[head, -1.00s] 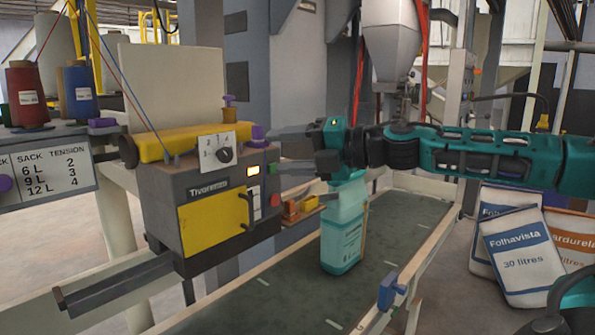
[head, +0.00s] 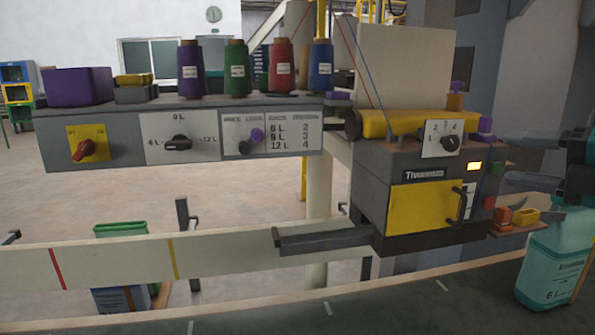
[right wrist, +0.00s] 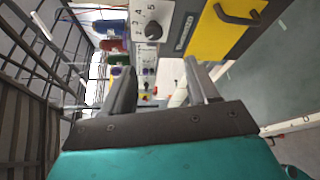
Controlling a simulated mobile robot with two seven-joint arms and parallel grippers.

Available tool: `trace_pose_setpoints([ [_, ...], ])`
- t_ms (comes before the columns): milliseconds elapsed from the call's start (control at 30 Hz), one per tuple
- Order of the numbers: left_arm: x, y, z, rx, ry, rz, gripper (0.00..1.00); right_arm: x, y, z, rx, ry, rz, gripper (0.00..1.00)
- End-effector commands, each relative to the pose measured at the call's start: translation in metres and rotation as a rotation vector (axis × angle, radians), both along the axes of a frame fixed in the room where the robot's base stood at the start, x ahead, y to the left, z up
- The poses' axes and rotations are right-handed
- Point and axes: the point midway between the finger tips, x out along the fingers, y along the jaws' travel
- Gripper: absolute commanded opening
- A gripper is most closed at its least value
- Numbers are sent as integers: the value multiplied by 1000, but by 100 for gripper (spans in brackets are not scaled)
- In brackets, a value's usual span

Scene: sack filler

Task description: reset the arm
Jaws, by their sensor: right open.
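My right gripper (head: 512,189) comes in at the right edge of the head view. Its two dark fingers point left, apart and empty, beside the right side of the grey sewing machine (head: 400,166) with the yellow door. In the right wrist view the open fingers (right wrist: 158,70) have nothing between them. Most of the right arm is outside the head view. My left gripper is in neither view.
A teal jug (head: 552,262) stands on the dark conveyor (head: 400,310), below my right gripper. A small orange-and-yellow shelf (head: 518,222) juts out near the fingers. A control panel (head: 180,135) with several thread spools is at the left.

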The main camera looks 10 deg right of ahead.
Motion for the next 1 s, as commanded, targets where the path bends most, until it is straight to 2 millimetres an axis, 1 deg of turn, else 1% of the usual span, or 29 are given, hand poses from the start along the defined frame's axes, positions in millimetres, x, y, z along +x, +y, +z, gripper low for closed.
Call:
trace_pose_setpoints([
  [33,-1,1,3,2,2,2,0,9,16,-13,40,27,29,59],
  [67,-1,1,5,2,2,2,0,15,25,-22,68,42,42,59],
  [100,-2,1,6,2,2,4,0,22,39,-35,111,64,62,59],
  [167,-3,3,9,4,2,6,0,32,60,-57,185,102,83,59],
  [200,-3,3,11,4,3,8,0,37,74,-72,238,127,93,59],
  [333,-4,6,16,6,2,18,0,44,114,-119,418,216,97,59],
  [400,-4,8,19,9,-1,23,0,43,133,-144,521,267,81,59],
  [467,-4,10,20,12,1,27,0,40,147,-166,611,313,57,59],
  [500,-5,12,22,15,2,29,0,37,156,-180,672,344,37,59],
  [633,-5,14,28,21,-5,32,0,21,179,-226,867,453,-60,59],
  [767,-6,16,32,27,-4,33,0,-4,195,-272,1058,566,-200,59],
  [800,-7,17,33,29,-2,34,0,-14,199,-287,1115,602,-252,59],
  [867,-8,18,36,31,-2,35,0,-31,204,-309,1198,656,-338,59],
  [900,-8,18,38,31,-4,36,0,-43,207,-323,1249,691,-398,59],
  [967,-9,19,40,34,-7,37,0,-64,210,-343,1321,741,-492,59],
  [1000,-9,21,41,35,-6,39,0,-77,211,-355,1363,771,-553,59],
])
